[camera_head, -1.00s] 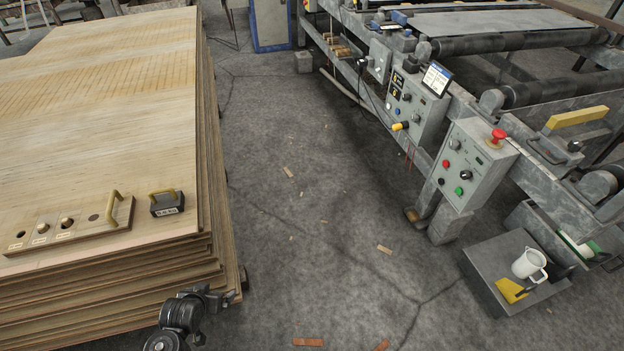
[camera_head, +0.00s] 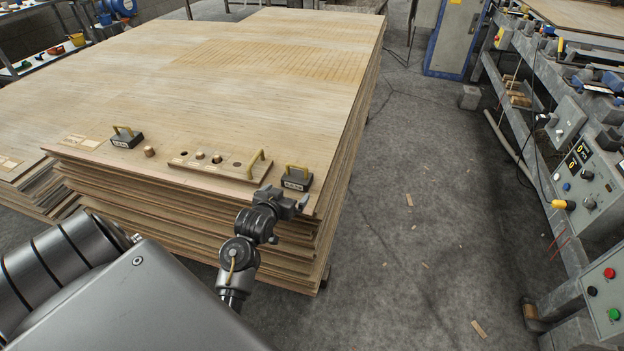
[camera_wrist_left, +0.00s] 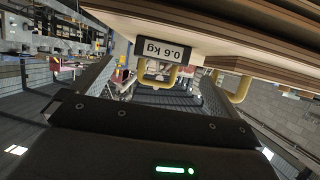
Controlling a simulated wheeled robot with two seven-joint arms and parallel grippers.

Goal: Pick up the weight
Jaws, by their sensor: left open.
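A dark block weight (camera_head: 297,182) with a yellow handle stands near the front right corner of the veneer stack (camera_head: 210,95). In the left wrist view the weight (camera_wrist_left: 165,48) appears upside down, labelled 0.6 kg, with its handle towards my fingers. A similar dark weight (camera_head: 126,141) stands further left; its label is too small to read. My left gripper (camera_head: 289,203) is open and empty, close to the front of the right weight. In the left wrist view its fingers (camera_wrist_left: 153,90) are spread, with the handle in the gap between them in the picture. My right gripper is out of view.
A wooden holder (camera_head: 215,170) with round holes, small knobs and a yellow handle lies just left of the right weight. A small peg (camera_head: 150,151) stands beside it. The grey floor (camera_head: 420,190) to the right is mostly clear, before a machine (camera_head: 580,150) with control boxes.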

